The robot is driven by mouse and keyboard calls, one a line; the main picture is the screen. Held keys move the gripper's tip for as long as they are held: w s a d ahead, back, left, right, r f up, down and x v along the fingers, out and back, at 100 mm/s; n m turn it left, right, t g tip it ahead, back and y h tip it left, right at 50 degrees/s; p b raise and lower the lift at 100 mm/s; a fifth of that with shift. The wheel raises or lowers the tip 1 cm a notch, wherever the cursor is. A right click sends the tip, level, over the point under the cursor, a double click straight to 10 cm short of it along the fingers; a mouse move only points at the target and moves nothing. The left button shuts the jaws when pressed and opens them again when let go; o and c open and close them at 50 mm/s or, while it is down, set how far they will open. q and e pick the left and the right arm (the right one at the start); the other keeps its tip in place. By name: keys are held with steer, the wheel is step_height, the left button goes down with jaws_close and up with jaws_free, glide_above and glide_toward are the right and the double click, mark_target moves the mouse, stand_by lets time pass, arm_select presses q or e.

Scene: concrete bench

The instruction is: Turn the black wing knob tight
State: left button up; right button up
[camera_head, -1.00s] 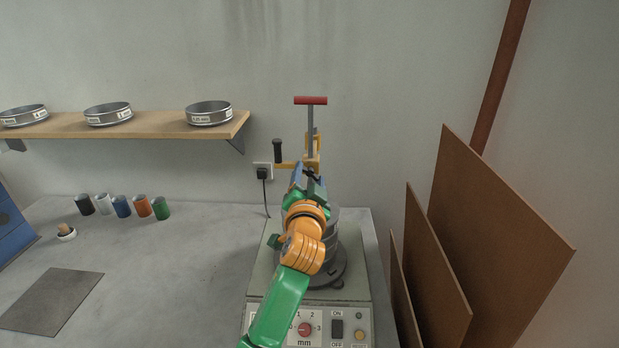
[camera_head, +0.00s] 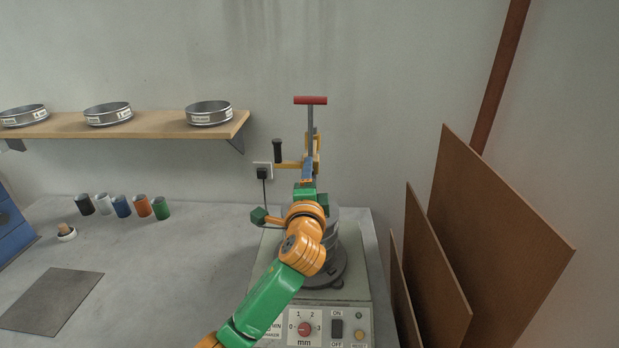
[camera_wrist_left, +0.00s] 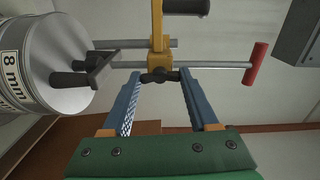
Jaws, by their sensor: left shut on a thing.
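The black wing knob (camera_wrist_left: 160,76) is on the yellow clamp block (camera_wrist_left: 154,60) in the left wrist view, where a yellow arm meets two steel rods. My left gripper (camera_wrist_left: 160,77) has its blue fingertips at the two wings, shut on the knob. In the head view my left gripper (camera_head: 308,168) is in front of the yellow clamp (camera_head: 313,150) and hides the knob. A rod with a red T-handle (camera_head: 310,101) rises above it. My right gripper is in neither view.
The sieve stack (camera_wrist_left: 60,60), marked 8 mm, has a black handle on its lid, near the rods. The shaker base (camera_head: 360,270) is below my arm. Brown boards (camera_head: 500,220) lean at the right. A shelf with sieves (camera_head: 130,124) is at the left.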

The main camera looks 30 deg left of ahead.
arm_select(q)
steer(key=shift+m, duration=0.6)
steer(key=o, duration=1.4)
steer(key=b+v, duration=0.2)
steer(key=v, duration=0.5)
steer(key=shift+s, duration=0.1)
steer(key=shift+a, duration=0.1)
